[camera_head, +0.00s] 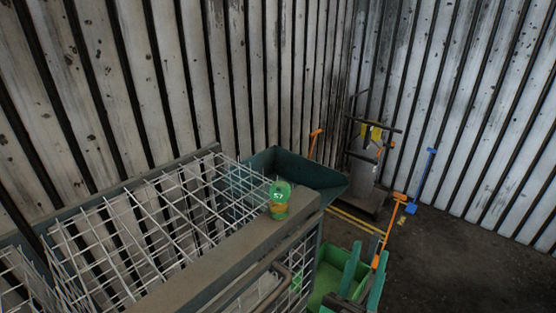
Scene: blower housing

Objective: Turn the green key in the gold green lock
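A small green piece with a pale mark on its face, which looks like the green key or the lock's top (279,190), sits on a gold and green body, the lock (279,210). Both stand on the end of a grey-brown beam (232,262) on the wire-mesh frame. Key and lock are too small to tell apart clearly, and I cannot tell how the key is turned.
White wire mesh (140,232) fills the lower left beside the beam. A dark teal hopper (292,168) is behind the lock. A green bin (326,284), orange-handled tool (386,228), blue-handled tool (421,182) and grey cart (366,170) stand right. Dark floor is open at far right.

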